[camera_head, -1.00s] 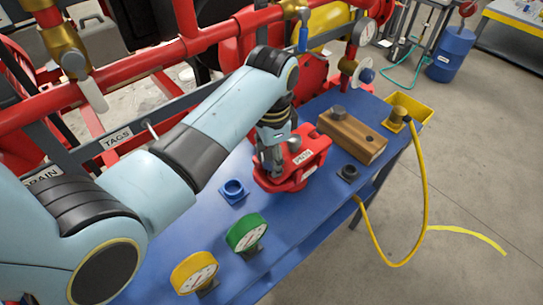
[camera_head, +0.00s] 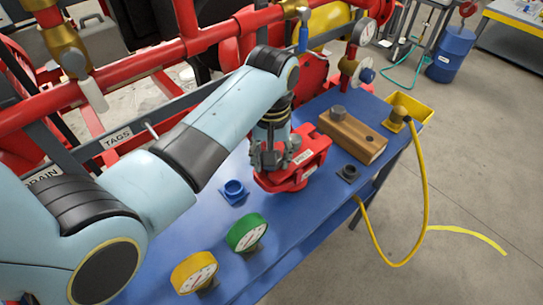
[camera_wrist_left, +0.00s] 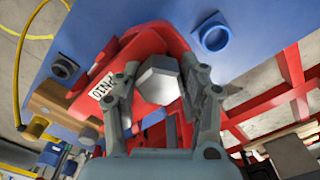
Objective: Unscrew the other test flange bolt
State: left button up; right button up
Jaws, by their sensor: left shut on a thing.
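The red test flange (camera_head: 305,170) with a white label sits on the blue bench; it also shows in the left wrist view (camera_wrist_left: 128,50). A grey hexagonal bolt head (camera_wrist_left: 157,82) is between the two fingers of my left gripper (camera_wrist_left: 158,72), which is shut on it. In the head view my left gripper (camera_head: 268,162) points down at the near-left part of the flange and hides the bolt there. My right gripper is not in view.
A wooden block (camera_head: 352,138) with a bolt standing in it lies right of the flange. A small dark socket (camera_head: 347,173), a blue ring holder (camera_head: 234,191), a green gauge (camera_head: 246,233) and a yellow gauge (camera_head: 194,272) are on the bench. A yellow bin (camera_head: 412,106) is at the right end.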

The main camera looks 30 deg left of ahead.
pick_arm(q)
jog(key=shift+n, duration=1)
jog(key=o, duration=1.3)
notch_tip(320, 180, up, 12)
